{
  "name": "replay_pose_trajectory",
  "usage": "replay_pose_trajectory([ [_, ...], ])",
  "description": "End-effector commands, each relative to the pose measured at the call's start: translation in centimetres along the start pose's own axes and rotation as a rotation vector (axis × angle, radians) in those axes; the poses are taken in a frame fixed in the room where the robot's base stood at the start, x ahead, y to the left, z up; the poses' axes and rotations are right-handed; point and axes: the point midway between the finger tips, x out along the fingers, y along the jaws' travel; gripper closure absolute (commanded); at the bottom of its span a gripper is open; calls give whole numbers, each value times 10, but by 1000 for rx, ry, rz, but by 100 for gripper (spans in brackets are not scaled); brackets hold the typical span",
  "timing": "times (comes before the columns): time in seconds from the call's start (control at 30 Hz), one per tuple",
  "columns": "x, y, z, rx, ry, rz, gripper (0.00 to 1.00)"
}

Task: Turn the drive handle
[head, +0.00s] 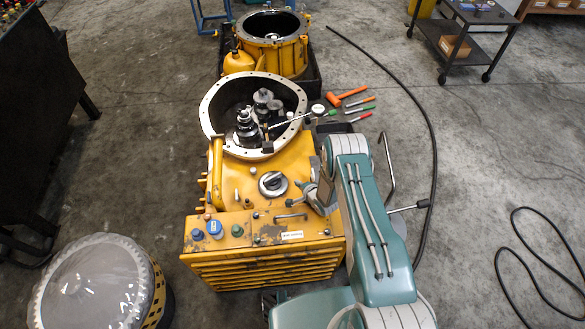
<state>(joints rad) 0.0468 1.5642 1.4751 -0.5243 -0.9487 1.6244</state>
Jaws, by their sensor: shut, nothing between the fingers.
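The yellow transmission housing (237,175) stands in the middle of the head view. A round grey and black rotary knob (272,184) sits on its top. A bent metal rod (389,170) and a straight rod with a dark end (404,208) show to the right, partly behind my arm. I cannot tell which of these is the drive handle. My gripper (314,196) is shut and empty over the housing's right edge, right of the knob and apart from it. My arm hides the housing's right side.
The open round bell (206,106) holds gears and shafts. Orange and green-handled tools (348,97) lie behind on the right. A covered round part (98,285) stands at lower left. A black cable (431,150) crosses the floor at right. A cart (468,35) stands far right.

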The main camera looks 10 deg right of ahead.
Motion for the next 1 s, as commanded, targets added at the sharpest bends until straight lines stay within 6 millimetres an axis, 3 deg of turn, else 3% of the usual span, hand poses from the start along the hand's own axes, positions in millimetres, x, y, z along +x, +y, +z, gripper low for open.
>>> replay_pose_trajectory([
  [0.17,5,1,9,-10,-23,-10,100],
  [0.7,71,1,8,-6,-21,-11,100],
  [1.0,94,0,9,-7,-20,-10,100],
])
